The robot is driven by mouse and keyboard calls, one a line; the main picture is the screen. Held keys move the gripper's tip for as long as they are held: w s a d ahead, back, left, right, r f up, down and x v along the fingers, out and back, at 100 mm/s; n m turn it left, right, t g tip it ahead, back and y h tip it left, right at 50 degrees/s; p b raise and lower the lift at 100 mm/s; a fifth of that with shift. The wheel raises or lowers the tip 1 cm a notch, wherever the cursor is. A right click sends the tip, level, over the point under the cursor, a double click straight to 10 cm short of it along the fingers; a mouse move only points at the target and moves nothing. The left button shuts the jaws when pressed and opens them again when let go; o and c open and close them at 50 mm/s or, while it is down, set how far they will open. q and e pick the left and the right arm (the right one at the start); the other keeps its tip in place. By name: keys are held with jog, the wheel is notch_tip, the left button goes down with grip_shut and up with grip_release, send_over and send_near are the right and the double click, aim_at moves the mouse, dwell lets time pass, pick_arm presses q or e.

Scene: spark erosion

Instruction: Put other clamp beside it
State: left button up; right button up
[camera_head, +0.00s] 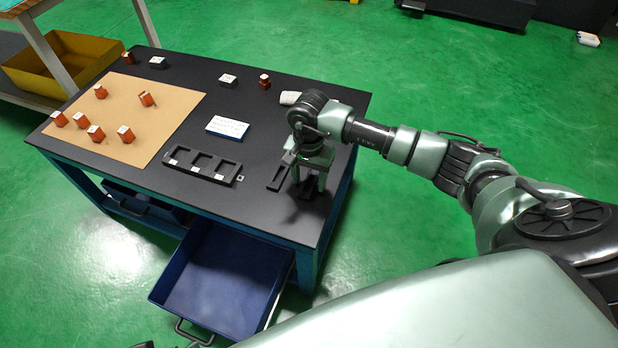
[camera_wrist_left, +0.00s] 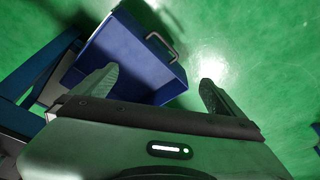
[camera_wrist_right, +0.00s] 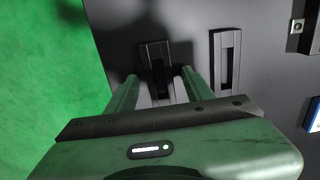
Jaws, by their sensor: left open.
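One clamp, a dark narrow piece with a long slot (camera_head: 279,176), lies on the black table near its right end; it also shows in the right wrist view (camera_wrist_right: 226,60). Another like it (camera_wrist_right: 156,72) is beside it, nearer the table edge, roughly parallel but slightly turned, with a gap between. My right gripper (camera_head: 308,186) points down over this second clamp, its fingertips (camera_wrist_right: 160,74) on either side; whether they press on it is unclear. My left gripper (camera_wrist_left: 158,82) is open and empty, above the floor and the open drawer.
Orange blocks (camera_head: 96,133) stand on a tan mat (camera_head: 160,112). A blue drawer (camera_head: 222,283) hangs open below the table front; it shows in the left wrist view (camera_wrist_left: 125,55).

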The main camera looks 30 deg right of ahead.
pick_arm(q)
notch_tip(320, 180, down, 7)
jog(key=p, duration=0.2)
jog(key=shift+g, duration=0.3)
pick_arm(e)
notch_tip(320, 180, up, 12)
jog(key=shift+r, duration=0.15)
pick_arm(q)
jog(key=shift+w+d, duration=0.1)
